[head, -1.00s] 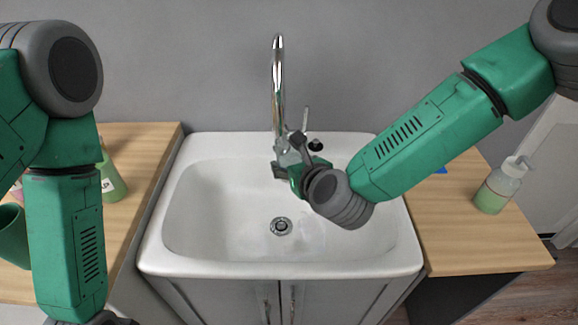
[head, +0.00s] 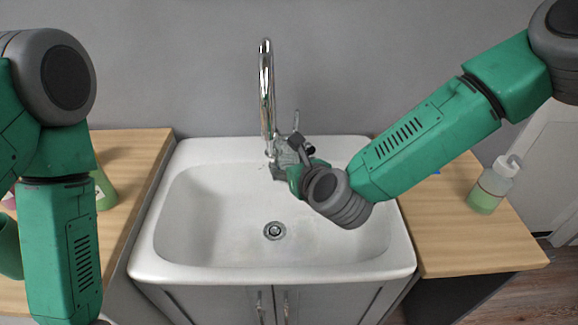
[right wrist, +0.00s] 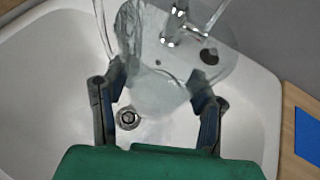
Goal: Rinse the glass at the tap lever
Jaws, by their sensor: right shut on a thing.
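My right gripper (head: 290,160) is over the back of the white sink, just beside the chrome tap (head: 266,90). It is shut on a clear glass, which shows between the fingers in the right wrist view (right wrist: 158,92). The glass is see-through and hard to make out in the head view. The tap lever (head: 296,120) stands up just behind the gripper and partly shows near the tap base in the right wrist view. A wavy clear patch lies beside the glass there; I cannot tell if it is water. My left gripper is out of view.
The sink (head: 160,262) has an open basin with a drain (head: 275,231). A soap bottle (head: 493,186) stands on the right wooden counter (head: 470,250).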

